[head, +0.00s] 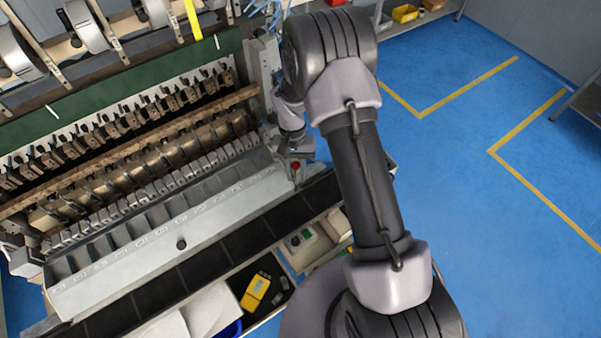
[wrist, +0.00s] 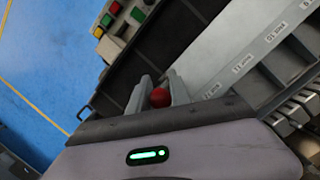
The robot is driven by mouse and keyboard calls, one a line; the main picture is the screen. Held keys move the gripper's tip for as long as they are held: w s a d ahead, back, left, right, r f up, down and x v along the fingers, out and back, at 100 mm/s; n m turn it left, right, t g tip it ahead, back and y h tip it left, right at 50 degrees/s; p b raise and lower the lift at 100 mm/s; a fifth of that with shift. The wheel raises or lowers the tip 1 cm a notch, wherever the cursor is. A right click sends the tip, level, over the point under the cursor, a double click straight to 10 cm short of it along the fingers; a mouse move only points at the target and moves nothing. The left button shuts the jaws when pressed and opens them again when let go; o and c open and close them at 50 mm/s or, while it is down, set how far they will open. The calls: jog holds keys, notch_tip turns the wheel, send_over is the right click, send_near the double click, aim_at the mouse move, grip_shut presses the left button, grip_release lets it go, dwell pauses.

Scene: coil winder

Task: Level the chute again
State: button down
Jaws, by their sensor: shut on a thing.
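A long pale grey chute (head: 150,250) with numbered labels runs along the front of the winder, with a row of divided bays behind its label strip. Its labelled face also shows in the wrist view (wrist: 225,62). At its right end is a red ball knob (head: 296,166), which also shows in the wrist view (wrist: 160,97). My gripper (head: 295,160) is at that end, its two fingers (wrist: 159,88) on either side of the knob and shut on it. What the knob is fixed to is mostly hidden. I cannot tell the chute's exact tilt.
A dark segmented trough (head: 210,258) lies along the chute's front. Below it are a yellow meter (head: 256,290) and a control box with coloured buttons (head: 300,240), also seen in the wrist view (wrist: 116,28). Blue floor (head: 480,190) is free on the right.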

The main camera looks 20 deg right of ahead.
jog(key=shift+w+a+f+b, duration=0.1)
jog(key=shift+w+a+b, duration=0.1)
jog(key=shift+w+b, duration=0.3)
jog(key=shift+w+a+f+b, duration=0.15)
jog(key=shift+w+b, duration=0.15)
jog(key=shift+w, duration=0.4)
jog(key=shift+r, duration=0.1)
jog(key=c, duration=1.2)
grip_release()
jog(key=shift+r, duration=0.1)
jog(key=p+v, duration=0.1)
jog(key=v, duration=1.6)
jog(key=shift+r, duration=0.1)
